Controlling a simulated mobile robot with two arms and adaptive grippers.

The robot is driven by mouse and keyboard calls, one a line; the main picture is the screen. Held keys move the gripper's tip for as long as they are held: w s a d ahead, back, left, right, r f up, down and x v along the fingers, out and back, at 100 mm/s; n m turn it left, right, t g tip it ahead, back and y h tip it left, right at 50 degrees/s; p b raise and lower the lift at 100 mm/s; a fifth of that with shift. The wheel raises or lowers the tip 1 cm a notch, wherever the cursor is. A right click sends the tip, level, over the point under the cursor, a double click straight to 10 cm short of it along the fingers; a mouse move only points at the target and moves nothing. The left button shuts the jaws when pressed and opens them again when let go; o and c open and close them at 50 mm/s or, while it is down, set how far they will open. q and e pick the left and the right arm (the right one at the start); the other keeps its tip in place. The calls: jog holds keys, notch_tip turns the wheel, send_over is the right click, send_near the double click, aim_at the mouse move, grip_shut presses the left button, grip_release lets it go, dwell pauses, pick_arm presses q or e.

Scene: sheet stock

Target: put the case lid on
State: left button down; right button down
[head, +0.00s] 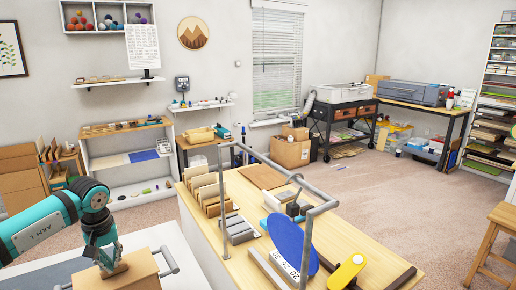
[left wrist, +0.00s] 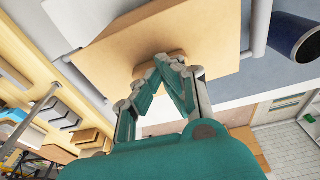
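In the head view, a light wooden case lid (head: 128,275) with a darker wooden knob (head: 114,269) is at the bottom left, partly cut off by the frame edge. My left gripper (head: 108,265) comes down on the knob from above. In the left wrist view, the two fingers (left wrist: 172,62) converge with their tips at the knob (left wrist: 158,68) on the broad lid (left wrist: 205,35), and appear closed on it. Grey bars stand out beside the lid. The case under it is mostly hidden, so I cannot tell whether the lid is seated. My right gripper is out of view.
The lid is over a white-edged table (head: 180,262) with a grey mat. A wooden-topped bench (head: 345,235) with grey rails holds tools, a blue oval board (head: 290,242) and a yellow tool (head: 346,271). A dark blue cylinder (left wrist: 298,35) is near the lid in the left wrist view.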

pick_arm(q)
jog(key=shift+s+f, duration=0.1)
jog(key=shift+f, duration=0.05)
jog(key=shift+r+p, duration=0.8)
jog(key=shift+r, duration=0.15)
notch_tip(320, 180, up, 7)
jog(key=p, duration=0.5)
